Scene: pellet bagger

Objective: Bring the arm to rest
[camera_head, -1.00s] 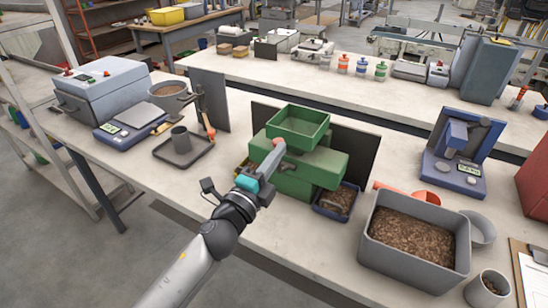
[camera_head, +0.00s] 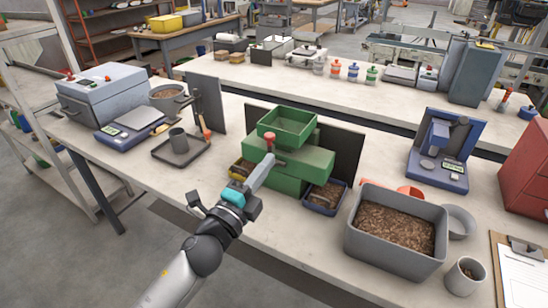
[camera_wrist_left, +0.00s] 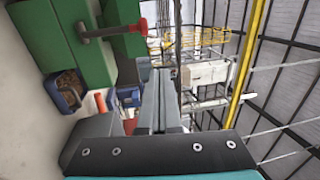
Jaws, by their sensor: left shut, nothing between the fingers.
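My left gripper (camera_head: 266,160) is shut and empty, in front of the green bagging machine (camera_head: 305,160). Its fingers point at the machine, just below a lever with a red knob (camera_head: 270,138); in the head view I cannot tell whether they touch it. In the left wrist view the closed grey fingers (camera_wrist_left: 160,75) lie apart from the red-ended lever (camera_wrist_left: 118,30) on the green body (camera_wrist_left: 60,40). My right gripper is in neither view.
A tray with a grey cup (camera_head: 178,140) is left. Bare bench lies front of the machine.

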